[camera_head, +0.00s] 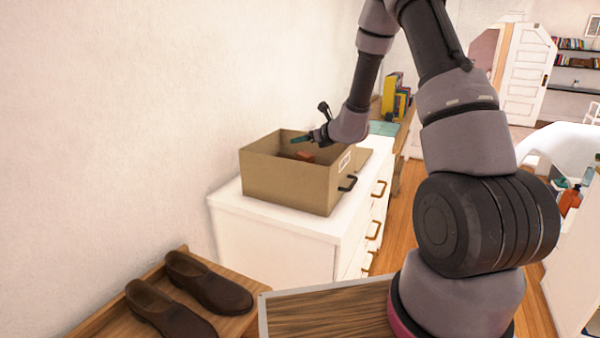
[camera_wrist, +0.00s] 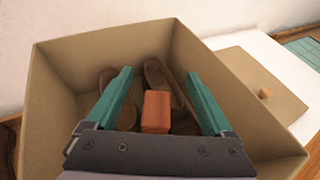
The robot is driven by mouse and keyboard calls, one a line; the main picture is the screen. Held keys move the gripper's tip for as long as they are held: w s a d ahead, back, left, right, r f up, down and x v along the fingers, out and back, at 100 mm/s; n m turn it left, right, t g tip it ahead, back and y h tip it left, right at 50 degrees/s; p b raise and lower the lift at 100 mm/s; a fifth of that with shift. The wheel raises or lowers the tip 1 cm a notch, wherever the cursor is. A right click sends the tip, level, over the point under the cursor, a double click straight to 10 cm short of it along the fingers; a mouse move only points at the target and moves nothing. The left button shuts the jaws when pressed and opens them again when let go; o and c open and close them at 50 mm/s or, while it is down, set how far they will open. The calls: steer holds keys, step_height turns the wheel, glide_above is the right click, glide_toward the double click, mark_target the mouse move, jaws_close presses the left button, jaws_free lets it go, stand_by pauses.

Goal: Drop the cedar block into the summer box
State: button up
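The cedar block (camera_wrist: 156,111) is a small reddish-orange block inside the tan box (camera_wrist: 75,62), among brown shoes (camera_wrist: 152,78). The same block (camera_head: 304,156) shows just under my gripper in the head view. The box (camera_head: 285,185) is open-topped, with a white label and a dark handle on its side; the label text is too small to read. My gripper (camera_wrist: 160,100) is over the box opening, its two teal fingers spread wide. The block lies between them in the picture, with a gap on each side. Whether the block rests on the shoes is unclear.
The box stands on a white dresser (camera_head: 270,230) against the wall. A flat tan lid (camera_wrist: 256,82) with a knob lies beside it. Brown shoes (camera_head: 207,283) sit on a wooden surface at the front left. Books (camera_head: 394,97) stand behind the box.

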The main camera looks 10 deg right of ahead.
steer(key=v, duration=1.1)
steer(key=shift+w, duration=0.1)
steer(key=s+a+r+n+g+y, duration=0.2)
steer(key=s+a+r+n+g, duration=0.1)
steer(key=s+a+r+n, duration=0.3)
steer(key=s+a+r+n+g+y, duration=0.2)
steer(key=s+a+r+n+g, duration=0.15)
steer(key=s+r+n, duration=0.5)
steer(key=s+d+r+n+h, duration=0.2)
steer(key=s+d+n+h, duration=0.2)
steer(key=s, duration=0.4)
steer(key=s+d+r+n+t+h, duration=0.1)
steer(key=s+d+r+n+h, duration=0.2)
steer(key=s+d+n, duration=0.3)
steer(key=s+n+h, duration=0.1)
steer(key=s+n, duration=0.1)
steer(key=shift+s+d, duration=0.3)
steer(key=shift+d, duration=0.05)
steer(key=shift+d+r+t, duration=0.1)
steer(key=shift+t, duration=0.15)
